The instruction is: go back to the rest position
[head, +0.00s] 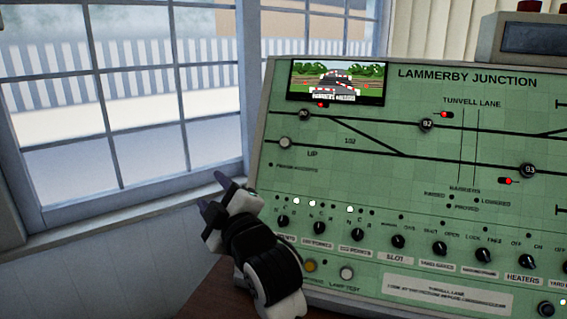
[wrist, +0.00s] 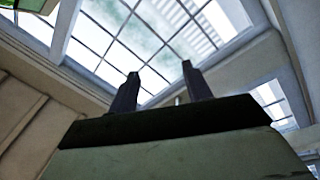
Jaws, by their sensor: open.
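My gripper (head: 217,195) is at the left edge of the green control panel in the head view, its fingers pointing up and left towards the window. The fingers are apart with nothing between them. In the wrist view my gripper (wrist: 158,88) shows two dark upright fingers with a clear gap, and the window behind them. The green panel (head: 420,165) reads "LAMMERBY JUNCTION" and carries track lines, round buttons, red lamps and a lower row of black knobs. My arm hides part of the panel's lower left corner. I cannot tell whether the arm touches the panel.
A large paned window (head: 120,110) with a sill (head: 130,222) is at the left. A small screen (head: 336,82) is on the panel's upper left. A grey box (head: 522,38) with red lamps stands on top at the right. Bare wall (head: 90,275) lies below the window.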

